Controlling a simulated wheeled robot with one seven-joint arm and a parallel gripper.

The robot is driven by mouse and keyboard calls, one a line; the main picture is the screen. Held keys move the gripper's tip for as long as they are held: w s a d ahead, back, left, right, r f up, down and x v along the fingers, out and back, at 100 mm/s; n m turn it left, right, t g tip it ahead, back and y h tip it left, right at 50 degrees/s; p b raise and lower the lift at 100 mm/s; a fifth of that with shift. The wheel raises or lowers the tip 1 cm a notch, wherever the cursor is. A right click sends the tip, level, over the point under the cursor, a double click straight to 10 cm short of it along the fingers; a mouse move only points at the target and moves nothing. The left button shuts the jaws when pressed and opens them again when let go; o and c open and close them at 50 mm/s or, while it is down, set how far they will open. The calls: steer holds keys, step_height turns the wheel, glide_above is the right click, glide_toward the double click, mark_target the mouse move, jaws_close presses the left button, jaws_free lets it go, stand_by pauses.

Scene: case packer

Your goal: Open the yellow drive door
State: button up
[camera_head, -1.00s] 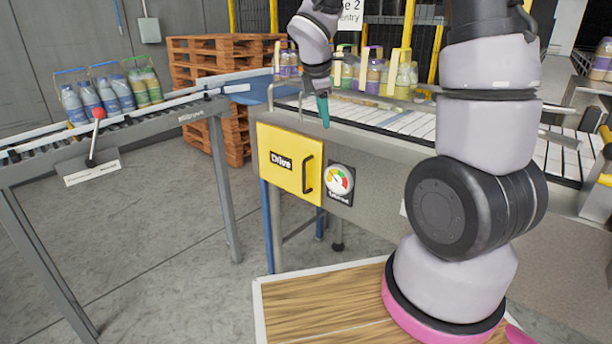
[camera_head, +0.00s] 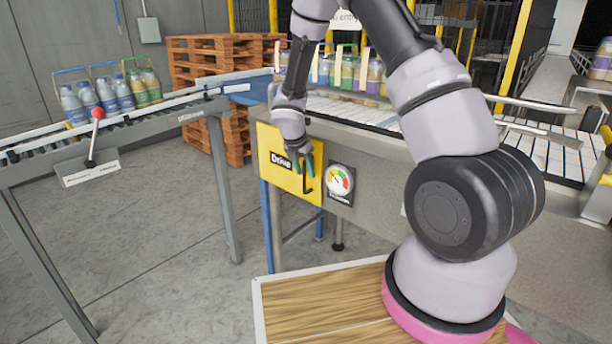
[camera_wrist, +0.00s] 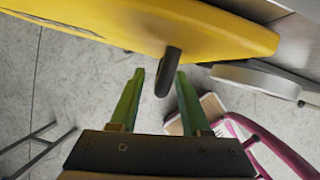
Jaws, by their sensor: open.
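The yellow drive door (camera_head: 272,145) is on the front of the grey machine. It looks shut, flush with the panel. Its dark handle (camera_head: 308,186) is on the door's right side, its upper part hidden behind my gripper (camera_head: 302,168). In the wrist view my gripper (camera_wrist: 155,82) is open, with green fingers apart. The handle (camera_wrist: 169,72) shows end-on, with its tip between the two fingers. I cannot tell whether the fingers touch it. The yellow door (camera_wrist: 190,28) spans the top of the wrist view.
A round gauge (camera_head: 340,181) sits just right of the door. A roller conveyor with a red-knobbed lever (camera_head: 97,114) stands at left. Bottle packs (camera_head: 350,72) stand on the conveyor above the machine. A wooden-topped platform (camera_head: 320,305) is below. Floor left of the door is clear.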

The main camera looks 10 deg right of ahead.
steer(key=shift+x, duration=1.2)
jaws_close()
stand_by(0.6)
